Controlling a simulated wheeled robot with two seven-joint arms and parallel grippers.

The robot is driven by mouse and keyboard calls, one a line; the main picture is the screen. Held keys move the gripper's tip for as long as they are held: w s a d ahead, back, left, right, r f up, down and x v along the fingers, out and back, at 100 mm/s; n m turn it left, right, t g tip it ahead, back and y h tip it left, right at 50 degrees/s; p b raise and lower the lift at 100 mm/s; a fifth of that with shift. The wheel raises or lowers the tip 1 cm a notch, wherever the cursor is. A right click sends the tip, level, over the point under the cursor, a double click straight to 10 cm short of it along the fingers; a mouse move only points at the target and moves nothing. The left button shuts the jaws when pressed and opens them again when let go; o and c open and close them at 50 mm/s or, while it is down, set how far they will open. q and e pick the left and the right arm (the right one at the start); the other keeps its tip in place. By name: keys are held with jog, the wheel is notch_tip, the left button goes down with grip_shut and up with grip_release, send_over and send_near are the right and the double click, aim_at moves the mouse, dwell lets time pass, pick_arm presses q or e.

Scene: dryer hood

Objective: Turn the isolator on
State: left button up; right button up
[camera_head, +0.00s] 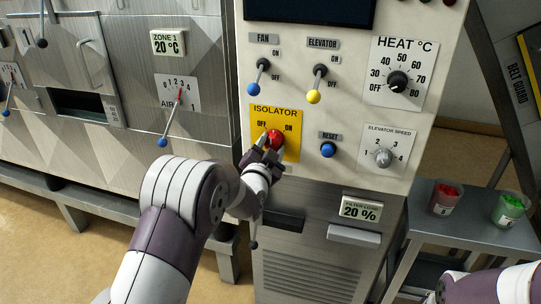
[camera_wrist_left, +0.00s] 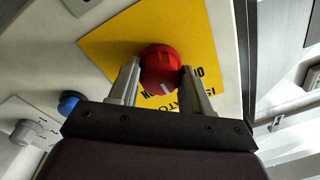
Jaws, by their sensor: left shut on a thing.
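The isolator is a red rotary knob (camera_head: 275,138) on a yellow plate (camera_head: 259,113) marked OFF at left and ON at right. My left gripper (camera_head: 268,150) is at the knob, its fingers shut on it. In the left wrist view the red knob (camera_wrist_left: 160,70) sits between the two fingers (camera_wrist_left: 160,88), with a white mark on its lower face. The yellow plate (camera_wrist_left: 110,45) lies behind it. The fingers hide part of the plate, and I cannot tell the exact pointer position. Of my right arm only a link shows at the lower right; its gripper is out of view.
The blue reset button (camera_head: 328,149) is just right of the isolator. The fan lever (camera_head: 260,76) and elevator lever (camera_head: 317,83) are above. The heat dial (camera_head: 397,81) and elevator speed knob (camera_head: 383,157) are further right. Red (camera_head: 444,199) and green (camera_head: 509,208) cups stand on a side table.

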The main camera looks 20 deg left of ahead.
pick_arm(q)
jog(key=shift+a+m+h+b, duration=0.1)
jog(key=shift+m+h+b, duration=0.2)
jog(key=shift+m+b, duration=3.95)
jog(key=shift+m+p, duration=0.65)
jog(key=shift+m, duration=0.2)
jog(key=o, duration=1.1)
jog(key=shift+c, duration=0.2)
jog(key=shift+s, duration=0.1)
jog(key=s, duration=1.2)
jog(key=shift+s+a+f+b, duration=0.2)
jog(key=shift+s+f+b, duration=0.05)
jog(key=shift+f+b, duration=0.1)
